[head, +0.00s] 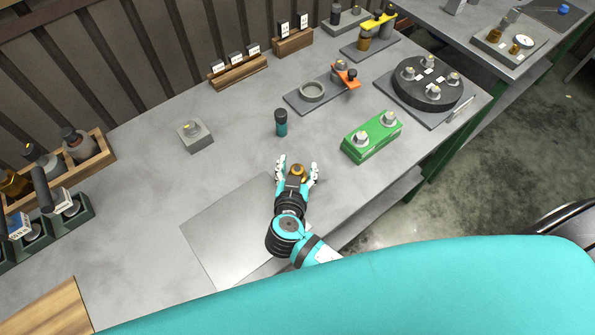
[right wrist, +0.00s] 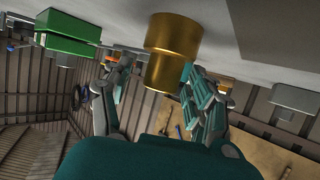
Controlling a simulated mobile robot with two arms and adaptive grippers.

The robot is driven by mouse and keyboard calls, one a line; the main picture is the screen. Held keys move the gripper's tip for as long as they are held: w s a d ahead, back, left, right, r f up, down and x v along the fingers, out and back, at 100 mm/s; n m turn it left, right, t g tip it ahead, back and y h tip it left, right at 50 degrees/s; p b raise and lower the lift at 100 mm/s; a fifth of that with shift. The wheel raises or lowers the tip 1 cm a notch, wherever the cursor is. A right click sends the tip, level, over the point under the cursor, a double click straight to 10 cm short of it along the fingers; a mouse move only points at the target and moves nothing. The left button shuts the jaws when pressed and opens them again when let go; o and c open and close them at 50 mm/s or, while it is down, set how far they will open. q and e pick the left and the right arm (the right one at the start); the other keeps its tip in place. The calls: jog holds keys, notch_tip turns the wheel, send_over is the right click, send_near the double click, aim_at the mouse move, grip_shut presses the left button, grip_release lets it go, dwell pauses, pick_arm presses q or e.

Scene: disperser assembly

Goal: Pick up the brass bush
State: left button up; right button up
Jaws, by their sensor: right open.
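The brass bush (head: 298,170) stands on the grey table between the fingers of my right gripper (head: 297,164) in the head view. In the right wrist view the bush (right wrist: 173,40) is a stepped gold cylinder, with its wider part against the table surface. My right gripper is open, with one finger on each side of the bush. A gap shows on the left finger's side; I cannot tell whether the right finger touches it. My left gripper is not in view.
A green block (head: 371,139) with metal knobs stands to the right, and a teal-and-black cylinder (head: 281,126) stands just beyond the gripper. A grey block (head: 195,140) and wooden rack (head: 98,150) are left. A flat grey sheet (head: 222,232) lies at the front. The table between is clear.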

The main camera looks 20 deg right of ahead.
jog(key=shift+s, duration=0.1)
grip_shut()
dwell(0.3)
dwell(0.4)
